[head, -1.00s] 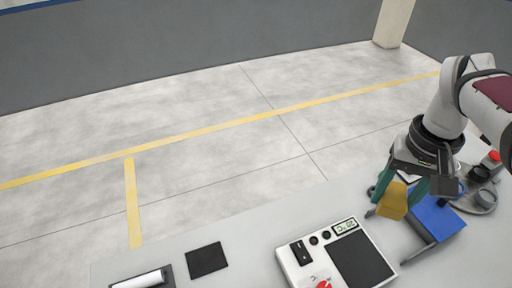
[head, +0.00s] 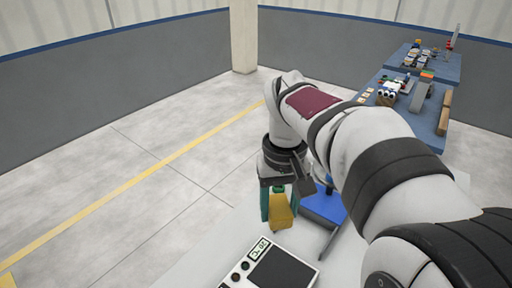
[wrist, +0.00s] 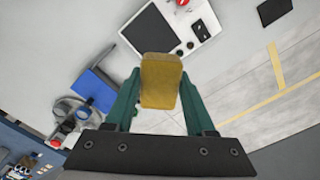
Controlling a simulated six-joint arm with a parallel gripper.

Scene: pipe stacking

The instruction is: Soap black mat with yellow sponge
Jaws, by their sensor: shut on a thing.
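My gripper (head: 280,216) has green fingers and is shut on a yellow sponge (head: 281,205). The sponge also shows between the fingers in the wrist view (wrist: 160,82), pointing away from the palm. It is raised above the table, behind the white device in the head view. A small flat black square mat (wrist: 275,10) lies on the table at the top right of the wrist view, apart from the sponge. It is outside the head view.
A white device with a black panel (head: 283,272) and a display stands at the head view's front; its panel also shows in the wrist view (wrist: 149,32). A blue block (head: 326,205) stands right of my gripper. Blue tables (head: 428,110) with several items stand farther back.

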